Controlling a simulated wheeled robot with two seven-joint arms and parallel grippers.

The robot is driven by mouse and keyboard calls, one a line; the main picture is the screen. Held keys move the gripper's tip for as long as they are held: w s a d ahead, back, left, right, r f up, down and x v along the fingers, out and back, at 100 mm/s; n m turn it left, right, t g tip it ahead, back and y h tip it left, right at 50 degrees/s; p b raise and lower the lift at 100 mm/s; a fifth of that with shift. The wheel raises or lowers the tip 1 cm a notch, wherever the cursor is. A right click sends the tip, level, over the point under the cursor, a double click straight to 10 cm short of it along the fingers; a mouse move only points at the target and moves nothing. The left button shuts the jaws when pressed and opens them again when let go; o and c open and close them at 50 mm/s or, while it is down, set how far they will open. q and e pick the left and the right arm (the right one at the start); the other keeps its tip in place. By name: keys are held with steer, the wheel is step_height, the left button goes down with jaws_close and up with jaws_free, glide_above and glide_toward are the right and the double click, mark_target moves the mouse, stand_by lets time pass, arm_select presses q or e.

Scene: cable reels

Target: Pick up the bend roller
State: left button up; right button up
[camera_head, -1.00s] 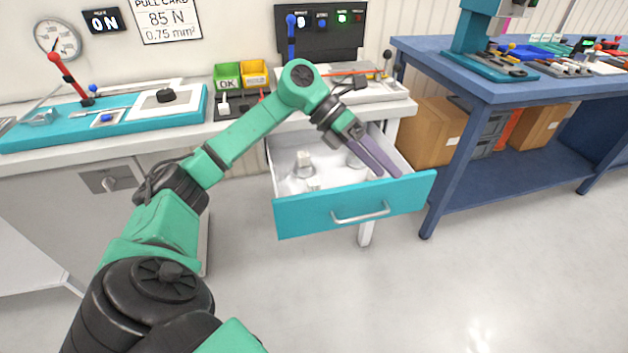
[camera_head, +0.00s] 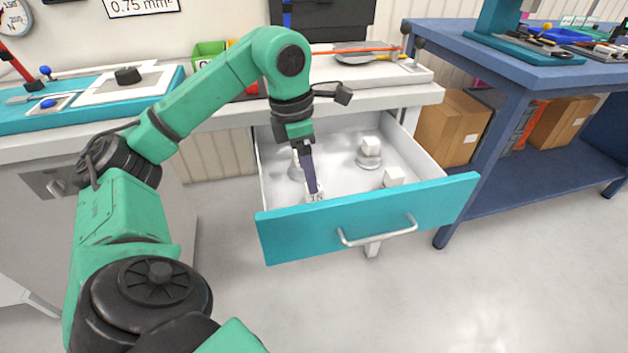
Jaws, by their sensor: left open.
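The open drawer (camera_head: 365,222) has a teal front and white inside. Several pale roller-like pieces stand in it: one at the back right (camera_head: 370,150), one at the front right (camera_head: 393,177), one at the left (camera_head: 296,163), partly hidden by my gripper, and one at the front with dark marks (camera_head: 316,197). I cannot tell which is the bend roller. My left gripper (camera_head: 313,190) points down into the drawer, its purple fingers open and seen nearly edge-on, at the marked front piece. Whether they touch it is unclear. My right gripper is out of view.
The white bench top (camera_head: 400,93) runs above the drawer. The blue table (camera_head: 490,55) stands close on the right, with cardboard boxes (camera_head: 452,130) on its shelf. The drawer's front wall stands close to my fingers. The floor in front is clear.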

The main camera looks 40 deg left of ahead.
mark_target(318, 197)
arm_select(q)
steer(key=f, duration=0.1)
steer(key=f+b, duration=0.1)
steer(key=f, duration=0.1)
steer(key=d+f, duration=0.1)
steer(key=f, duration=0.1)
steer(key=shift+w+d+f+b, duration=0.1)
steer(key=shift+w+f+b, duration=0.1)
steer(key=shift+w+b, duration=0.1)
steer(key=shift+f, duration=0.15)
steer(key=shift+c, duration=0.6)
jaws_close()
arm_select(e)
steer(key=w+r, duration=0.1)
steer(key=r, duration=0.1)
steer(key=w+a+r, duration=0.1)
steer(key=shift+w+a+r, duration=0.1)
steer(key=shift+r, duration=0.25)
